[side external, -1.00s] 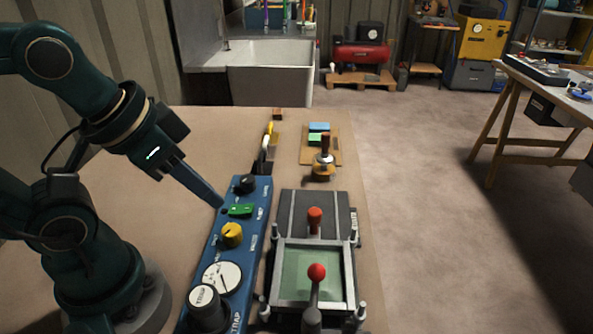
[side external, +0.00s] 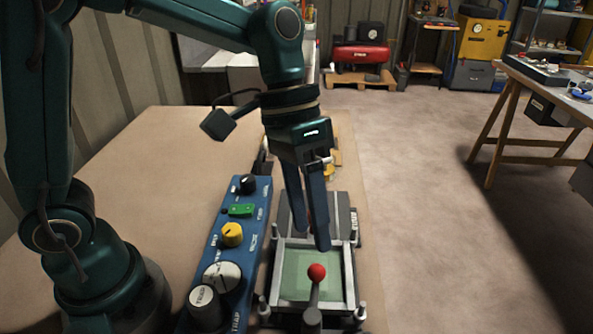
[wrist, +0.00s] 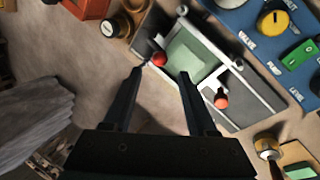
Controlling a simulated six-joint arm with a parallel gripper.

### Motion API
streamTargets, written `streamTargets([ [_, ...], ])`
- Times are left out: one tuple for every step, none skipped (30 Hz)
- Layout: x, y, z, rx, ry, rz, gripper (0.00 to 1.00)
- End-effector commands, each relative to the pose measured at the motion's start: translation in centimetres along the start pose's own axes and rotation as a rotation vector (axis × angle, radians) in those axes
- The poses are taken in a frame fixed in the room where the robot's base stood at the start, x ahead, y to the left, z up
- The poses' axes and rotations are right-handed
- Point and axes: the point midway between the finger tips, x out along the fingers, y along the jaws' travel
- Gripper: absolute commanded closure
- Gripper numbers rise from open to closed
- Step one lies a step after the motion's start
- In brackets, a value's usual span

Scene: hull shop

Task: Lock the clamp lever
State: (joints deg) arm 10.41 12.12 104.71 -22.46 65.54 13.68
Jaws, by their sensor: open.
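A clamp frame (side external: 349,272) with a pale green panel (side external: 290,280) stands on the bench. A lever with a red ball knob (side external: 317,272) rises at its near end; the ball also shows in the wrist view (wrist: 159,59). A second, orange-red knob (wrist: 221,100) sits at the opposite end and is hidden behind my fingers in the side view. I cannot tell which is the clamp lever. My gripper (side external: 308,236) is open and empty, pointing down over the frame. In the wrist view the red ball lies just beyond the gap between my fingertips (wrist: 160,74).
A blue control panel (side external: 262,205) with a green switch (side external: 241,210), a yellow knob (side external: 232,234) and dark knobs stands close to the frame's left. Small items behind the frame are partly hidden by my gripper. The bench left of the panel is clear.

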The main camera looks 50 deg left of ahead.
Motion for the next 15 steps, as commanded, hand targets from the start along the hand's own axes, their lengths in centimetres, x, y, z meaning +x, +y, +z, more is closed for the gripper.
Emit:
streamTargets([
  [0.5,0.0,0.1,0.0,-0.014,0.001,0.42],
  [0.8,0.0,0.2,0.0,-0.018,0.001,0.42],
  [1.1,0.1,0.2,0.001,-0.02,0.001,0.42],
  [1.5,0.1,0.2,0.002,-0.02,0.002,0.42],
  [1.8,0.1,0.2,0.002,-0.02,0.001,0.42],
  [2.4,0.1,0.3,0.001,-0.021,0.001,0.42],
  [2.8,0.1,0.3,0.002,-0.021,0.001,0.42],
  [3.1,0.0,0.4,0.002,-0.021,-0.001,0.42],
  [3.6,0.0,0.3,0.002,-0.02,0.0,0.42],
  [4.0,0.0,0.3,0.001,-0.02,0.0,0.42],
  [4.3,0.0,0.3,0.0,-0.019,0.0,0.42],
  [4.7,0.0,0.3,0.001,-0.019,0.0,0.42],
  [4.9,0.0,0.3,0.001,-0.017,0.0,0.42],
  [5.1,0.0,0.3,0.002,-0.017,-0.001,0.42],
  [5.3,0.0,0.3,0.002,-0.017,-0.001,0.42],
])
